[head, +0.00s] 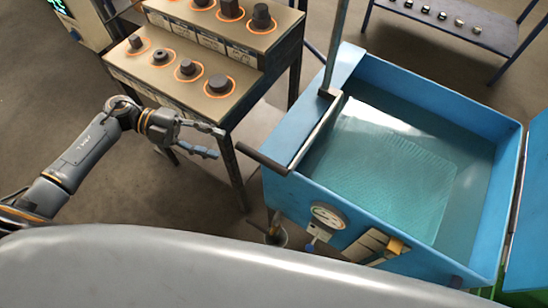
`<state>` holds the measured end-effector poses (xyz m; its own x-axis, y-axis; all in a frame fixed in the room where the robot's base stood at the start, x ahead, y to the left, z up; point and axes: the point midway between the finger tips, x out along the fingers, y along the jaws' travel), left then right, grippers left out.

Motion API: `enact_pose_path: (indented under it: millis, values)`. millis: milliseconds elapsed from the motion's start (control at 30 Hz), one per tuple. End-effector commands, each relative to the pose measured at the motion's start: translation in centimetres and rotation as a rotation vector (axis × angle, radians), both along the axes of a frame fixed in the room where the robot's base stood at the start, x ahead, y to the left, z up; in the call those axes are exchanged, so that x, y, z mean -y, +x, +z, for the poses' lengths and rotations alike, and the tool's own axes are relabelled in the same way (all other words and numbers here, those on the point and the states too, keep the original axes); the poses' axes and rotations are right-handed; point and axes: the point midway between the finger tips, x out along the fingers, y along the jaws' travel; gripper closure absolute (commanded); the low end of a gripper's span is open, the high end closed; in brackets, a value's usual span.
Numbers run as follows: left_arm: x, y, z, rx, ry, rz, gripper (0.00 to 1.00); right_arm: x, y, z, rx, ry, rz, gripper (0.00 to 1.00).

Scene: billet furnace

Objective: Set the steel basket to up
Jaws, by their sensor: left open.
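The steel basket (390,185) shows as a meshed rectangle under the greenish liquid in an open blue tank (352,212). A lever bar (318,130) runs along the tank's left rim from the foot of an upright pole (337,45). Its dark grip (262,158) sticks out to the left past the rim. My left gripper (219,144) is open and empty, fingers pointing right, just left of the grip's end. I see a gap between them. My right gripper is out of view.
A two-step bench (240,62) with dark billets in orange rings stands behind and left of the tank. A low rack (450,25) with small dark pieces is at the back right. A gauge (328,215) sits on the tank's front. The tank's lid (528,220) hangs at right.

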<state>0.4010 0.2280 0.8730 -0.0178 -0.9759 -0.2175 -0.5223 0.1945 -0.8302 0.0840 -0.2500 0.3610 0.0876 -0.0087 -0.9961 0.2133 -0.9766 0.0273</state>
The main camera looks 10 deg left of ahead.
Motion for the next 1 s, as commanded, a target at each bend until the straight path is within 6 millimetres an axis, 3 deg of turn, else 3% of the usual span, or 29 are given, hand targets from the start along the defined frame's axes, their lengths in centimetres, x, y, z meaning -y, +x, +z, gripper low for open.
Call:
enact_pose_path:
  millis: [267,533,700,1000]
  values:
    - [5.6,-0.1,-0.8,0.001,-0.006,-0.001,0.57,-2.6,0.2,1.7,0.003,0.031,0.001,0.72]
    - [10.5,-0.2,-2.0,0.000,-0.005,0.001,0.57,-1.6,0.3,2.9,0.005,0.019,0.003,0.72]
    - [12.0,-0.2,-2.5,0.000,-0.003,0.002,0.57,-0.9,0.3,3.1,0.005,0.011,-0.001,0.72]
    - [12.4,-0.2,-2.7,0.000,-0.001,0.002,0.57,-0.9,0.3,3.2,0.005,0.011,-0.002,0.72]
